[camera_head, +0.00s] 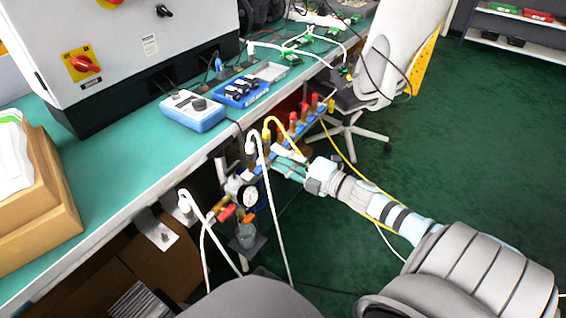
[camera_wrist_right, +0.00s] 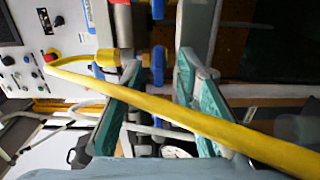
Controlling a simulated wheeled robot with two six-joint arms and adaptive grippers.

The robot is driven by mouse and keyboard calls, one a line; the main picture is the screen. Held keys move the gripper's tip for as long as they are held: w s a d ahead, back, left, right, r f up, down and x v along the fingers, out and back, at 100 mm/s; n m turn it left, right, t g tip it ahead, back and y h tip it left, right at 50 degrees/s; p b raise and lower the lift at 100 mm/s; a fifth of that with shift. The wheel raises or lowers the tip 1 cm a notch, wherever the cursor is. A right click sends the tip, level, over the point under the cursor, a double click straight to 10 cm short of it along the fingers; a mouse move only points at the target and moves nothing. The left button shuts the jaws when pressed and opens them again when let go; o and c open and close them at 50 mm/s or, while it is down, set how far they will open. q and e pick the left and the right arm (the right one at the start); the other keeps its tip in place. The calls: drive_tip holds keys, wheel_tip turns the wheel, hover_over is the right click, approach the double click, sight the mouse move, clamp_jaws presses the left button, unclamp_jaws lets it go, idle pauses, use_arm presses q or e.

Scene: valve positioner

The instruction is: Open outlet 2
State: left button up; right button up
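The valve manifold (camera_head: 272,150) runs along the table's front edge, a blue rail with several brass outlets and red tops. My right gripper (camera_head: 281,165) is beside its middle, fingers pointing at it. In the wrist view my right gripper (camera_wrist_right: 160,66) is open, with a clear gap between its teal pads. A blue part (camera_wrist_right: 158,65) and a brass yellow-hose fitting (camera_wrist_right: 115,58) show near the fingertips; contact cannot be told. The yellow hose (camera_wrist_right: 190,122) crosses in front of the fingers. No outlet numbers are readable. My left gripper is not in view.
A pressure gauge (camera_head: 248,196) and red-handled valve (camera_head: 226,212) sit left of the manifold. White hoses (camera_head: 268,190) hang nearby. The table (camera_head: 105,200) carries blue instruments (camera_head: 193,110) and a control cabinet (camera_head: 130,60). Green floor (camera_head: 450,130) is open to the right, past a chair (camera_head: 395,55).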

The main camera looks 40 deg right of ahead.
drive_tip(key=shift+w, duration=0.3)
clamp_jaws()
